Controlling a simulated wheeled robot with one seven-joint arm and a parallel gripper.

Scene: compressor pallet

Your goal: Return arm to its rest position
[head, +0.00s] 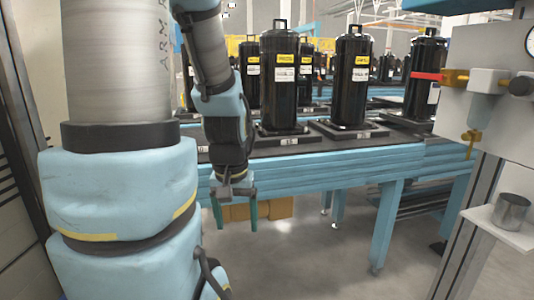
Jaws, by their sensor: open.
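My gripper (235,210) hangs at the end of my arm, pointing down in front of the blue conveyor's near side. Its two green fingers are spread apart, with nothing between them. My arm shows large at the left, wrapped in light blue covers, and its wrist part hides some of the conveyor's left end. Black compressors (280,85) stand upright on dark base plates on the conveyor (340,168), behind and to the right of the gripper.
At the right stands a grey panel (490,130) with a red-handled valve (428,77) and a gauge. A metal cup (510,212) sits on a small white shelf there. Cardboard boxes (280,207) lie beyond the gripper. The floor (300,262) in front is clear.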

